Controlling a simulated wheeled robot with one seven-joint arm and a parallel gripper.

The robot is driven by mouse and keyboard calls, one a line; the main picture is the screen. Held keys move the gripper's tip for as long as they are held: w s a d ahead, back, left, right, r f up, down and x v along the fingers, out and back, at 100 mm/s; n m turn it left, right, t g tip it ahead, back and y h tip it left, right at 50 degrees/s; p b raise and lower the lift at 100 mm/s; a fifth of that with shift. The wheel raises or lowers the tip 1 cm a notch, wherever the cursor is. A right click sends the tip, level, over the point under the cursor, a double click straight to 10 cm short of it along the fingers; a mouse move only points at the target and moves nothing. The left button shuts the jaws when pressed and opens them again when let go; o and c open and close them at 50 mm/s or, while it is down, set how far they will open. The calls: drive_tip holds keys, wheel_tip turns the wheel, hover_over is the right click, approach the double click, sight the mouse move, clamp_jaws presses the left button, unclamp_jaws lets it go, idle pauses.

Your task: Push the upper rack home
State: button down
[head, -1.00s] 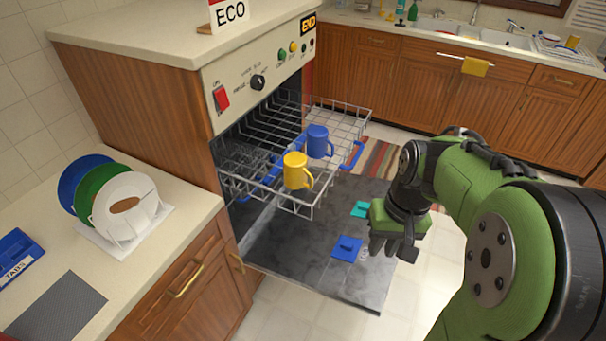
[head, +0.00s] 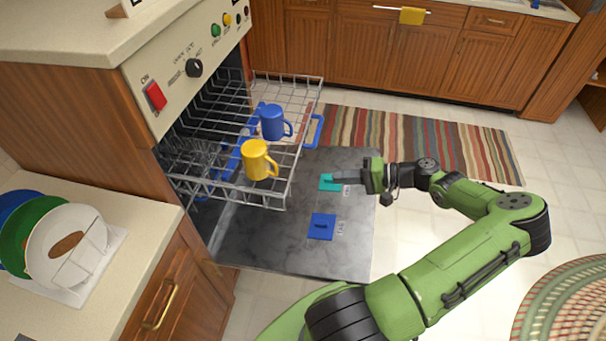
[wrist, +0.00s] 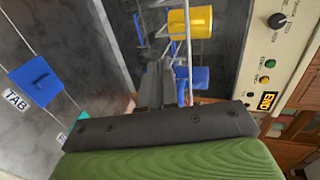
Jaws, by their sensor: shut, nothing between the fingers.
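The upper rack (head: 285,180), a white wire basket, is pulled out of the dishwasher over its lowered door. It carries a yellow mug (head: 256,160) and a blue mug (head: 271,122), and a blue handle (head: 315,130) shows at its front. My gripper (head: 338,179) is shut and empty, just right of the rack's front in the head view. In the wrist view the fingers (wrist: 165,85) point toward the rack wires (wrist: 183,55), with the yellow mug (wrist: 192,24) and blue mug (wrist: 198,77) beyond. Whether the fingertips touch the rack I cannot tell.
The counter at left holds plates in a stand (head: 80,275). A striped rug (head: 420,140) and open floor lie to the right.

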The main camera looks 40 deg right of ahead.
sight(295, 176)
drive_tip(key=x, duration=0.6)
drive_tip(key=r+x, duration=0.1)
drive_tip(key=x, duration=0.2)
drive_tip(key=shift+w+a+f, duration=0.1)
drive_tip(key=shift+w+a, duration=0.15)
drive_tip(key=shift+w, duration=0.1)
drive_tip(key=shift+w+a, duration=0.15)
